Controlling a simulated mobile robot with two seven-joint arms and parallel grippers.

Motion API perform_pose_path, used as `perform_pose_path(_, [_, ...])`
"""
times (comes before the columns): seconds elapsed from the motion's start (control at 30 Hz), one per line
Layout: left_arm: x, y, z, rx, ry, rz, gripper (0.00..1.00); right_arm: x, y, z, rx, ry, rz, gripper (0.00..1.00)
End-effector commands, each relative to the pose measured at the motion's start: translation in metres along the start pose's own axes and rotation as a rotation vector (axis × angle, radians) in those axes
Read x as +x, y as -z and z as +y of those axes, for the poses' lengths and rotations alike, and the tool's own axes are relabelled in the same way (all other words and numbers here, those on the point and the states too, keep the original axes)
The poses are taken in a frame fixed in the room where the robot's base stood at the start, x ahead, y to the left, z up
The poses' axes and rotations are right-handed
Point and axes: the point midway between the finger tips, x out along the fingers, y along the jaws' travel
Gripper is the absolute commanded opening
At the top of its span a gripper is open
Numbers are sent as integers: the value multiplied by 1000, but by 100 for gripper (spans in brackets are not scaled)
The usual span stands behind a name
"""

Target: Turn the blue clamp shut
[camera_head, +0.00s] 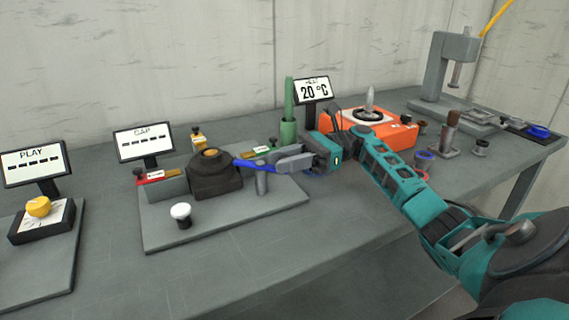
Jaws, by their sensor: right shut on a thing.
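The blue clamp (252,165) shows as a blue handle at the right side of a dark block (214,182) with a yellowish round top. The block stands on a grey plate (240,215) beneath the "GAP" display. My right gripper (280,164) reaches in from the right and is shut on the blue clamp's handle near its right end. The fingers hide that end of the handle. A short grey post (262,178) stands just below the handle. My left gripper is not in view.
A white knob (181,214) stands on the plate's front. The "GAP" display (143,142) and a yellow-knob unit (39,209) are left. A green cylinder (288,120) stands behind my gripper, and an orange device (366,130) to the right. The table front is clear.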

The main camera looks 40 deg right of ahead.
Motion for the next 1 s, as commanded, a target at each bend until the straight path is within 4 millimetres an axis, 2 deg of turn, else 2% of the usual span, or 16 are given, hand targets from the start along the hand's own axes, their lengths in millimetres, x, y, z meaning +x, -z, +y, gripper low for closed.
perform_pose_path(0.53, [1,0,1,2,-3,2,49,0,0,-1,-1,-23,-1,0])
perform_pose_path(0.57, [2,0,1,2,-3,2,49,0,0,-1,-1,-23,-1,30])
perform_pose_path(0.6, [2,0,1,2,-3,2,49,0,0,-1,-1,-23,-1,34])
perform_pose_path(0.73, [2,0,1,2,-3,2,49,0,0,-1,0,-23,0,47])
perform_pose_path(1.0, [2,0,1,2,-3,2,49,-1,0,-1,0,-23,0,48])
